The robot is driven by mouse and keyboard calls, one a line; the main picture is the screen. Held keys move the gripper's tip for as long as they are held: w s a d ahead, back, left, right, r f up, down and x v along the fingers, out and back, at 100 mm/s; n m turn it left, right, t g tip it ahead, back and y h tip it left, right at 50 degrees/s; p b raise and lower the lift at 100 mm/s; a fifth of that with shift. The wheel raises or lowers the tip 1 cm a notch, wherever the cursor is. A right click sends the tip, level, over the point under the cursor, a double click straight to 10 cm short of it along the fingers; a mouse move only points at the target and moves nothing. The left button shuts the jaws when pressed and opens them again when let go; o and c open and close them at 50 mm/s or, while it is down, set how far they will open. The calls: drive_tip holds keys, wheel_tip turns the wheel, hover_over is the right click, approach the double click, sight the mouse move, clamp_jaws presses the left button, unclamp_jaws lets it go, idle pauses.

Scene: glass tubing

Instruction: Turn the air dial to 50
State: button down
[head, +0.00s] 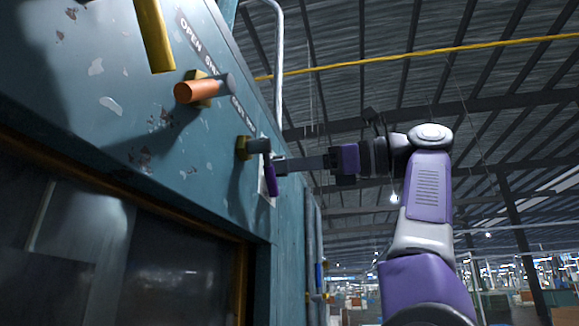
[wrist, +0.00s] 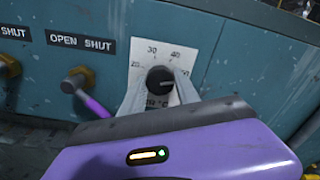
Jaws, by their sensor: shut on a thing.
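The dial is a round black knob (wrist: 159,80) on a white scale plate (wrist: 152,50) in the wrist view. The numbers 20, 30 and 40 show around its top; the lower and right marks are partly covered by my fingers. A small pale mark shows low on the knob, but I cannot read its setting surely. My gripper (wrist: 160,91) has one finger on each side of the knob and is shut on it. In the head view my gripper (head: 277,165) reaches the panel from the right, at the white plate (head: 263,190); the knob is hidden there.
A purple lever (wrist: 97,107) on a brass fitting stands just left of the dial, under an OPEN SHUT label (wrist: 80,41). An orange handle (head: 195,91) and a yellow bar (head: 154,35) stick out of the teal panel (head: 100,100). Open space lies right of the panel.

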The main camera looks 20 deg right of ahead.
drive_tip(key=shift+f+m, duration=0.1)
drive_tip(key=shift+m, duration=0.4)
drive_tip(key=c, duration=0.9)
unclamp_jaws()
drive_tip(key=shift+d, duration=0.1)
drive_tip(key=b+v, duration=0.2)
drive_tip(key=v, duration=0.5)
drive_tip(key=shift+s+d, duration=0.15)
drive_tip(key=shift+s, duration=0.1)
